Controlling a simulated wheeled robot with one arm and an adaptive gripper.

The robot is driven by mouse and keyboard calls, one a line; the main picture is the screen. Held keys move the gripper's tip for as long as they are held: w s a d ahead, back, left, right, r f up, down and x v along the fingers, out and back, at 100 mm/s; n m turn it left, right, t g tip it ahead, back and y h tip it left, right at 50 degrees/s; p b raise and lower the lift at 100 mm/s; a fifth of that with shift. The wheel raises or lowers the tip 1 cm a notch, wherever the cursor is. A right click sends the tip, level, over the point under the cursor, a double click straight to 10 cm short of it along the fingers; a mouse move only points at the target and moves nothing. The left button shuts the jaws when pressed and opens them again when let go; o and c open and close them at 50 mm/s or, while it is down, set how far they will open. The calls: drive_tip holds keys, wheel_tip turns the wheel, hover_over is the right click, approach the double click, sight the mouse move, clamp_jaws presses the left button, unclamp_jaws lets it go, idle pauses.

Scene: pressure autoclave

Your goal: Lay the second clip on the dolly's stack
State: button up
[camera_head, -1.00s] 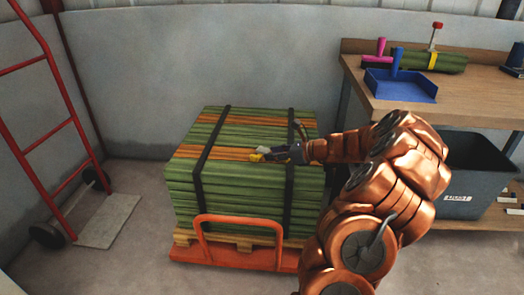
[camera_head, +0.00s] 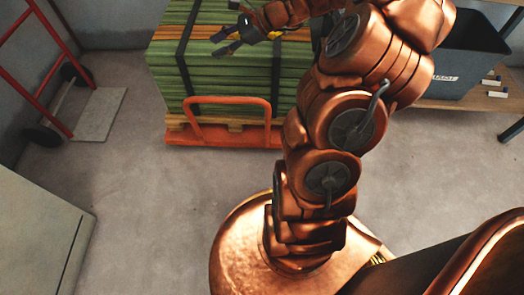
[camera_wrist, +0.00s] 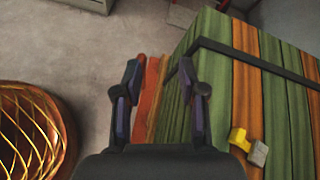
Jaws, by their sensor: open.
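My gripper (camera_head: 217,45) is open, with its fingers pointing left at the near top edge of the green and orange plank stack (camera_head: 215,75). In the wrist view my gripper (camera_wrist: 160,68) has nothing between its fingertips. A yellow and grey clip (camera_wrist: 242,141) lies on top of the stack (camera_wrist: 290,130), to the right of my fingers and apart from them. I cannot make this clip out surely in the head view, where my arm covers part of the stack top. The orange dolly (camera_head: 267,110) is under the stack, with its handle facing me.
Dark straps (camera_wrist: 275,67) run over the stack. A red hand truck (camera_head: 45,85) stands at the left. A pale cabinet (camera_head: 40,225) is at the lower left. A dark bin (camera_head: 465,60) sits on a wooden shelf at the right. The floor before the dolly is clear.

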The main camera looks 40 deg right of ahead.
drive_tip(key=s+a+n+g+h, duration=0.2)
drive_tip(key=s+a+n+g, duration=0.5)
drive_tip(key=s+a+n, duration=0.75)
drive_tip(key=s+f+n+g+h, duration=0.2)
drive_tip(key=s+n+g+h, duration=0.2)
drive_tip(key=s, duration=1.6)
drive_tip(key=n+h, duration=0.3)
drive_tip(key=shift+s+d+f+n, duration=0.15)
drive_tip(key=shift+s+d+n, duration=0.1)
drive_tip(key=shift+s+n, duration=0.15)
